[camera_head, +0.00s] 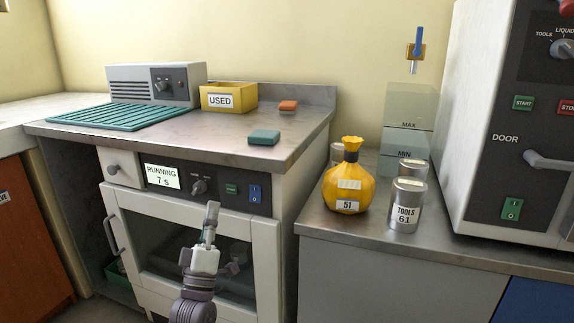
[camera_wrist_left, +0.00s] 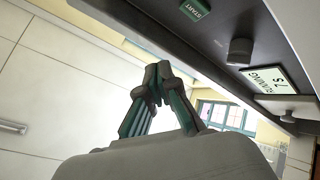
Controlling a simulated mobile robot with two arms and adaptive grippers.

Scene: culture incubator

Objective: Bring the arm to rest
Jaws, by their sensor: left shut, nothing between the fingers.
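My left gripper (camera_head: 212,213) is shut and empty in front of the culture incubator (camera_head: 262,252), just below its control panel. Its closed fingers also show in the left wrist view (camera_wrist_left: 158,82), with the panel's knob (camera_wrist_left: 240,51) and green START button (camera_wrist_left: 197,8) beyond. The incubator's door is closed, with a dark window and a handle (camera_head: 112,235) at the left. Its display (camera_head: 162,176) reads "RUNNING 7 s". My right gripper does not show in either view.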

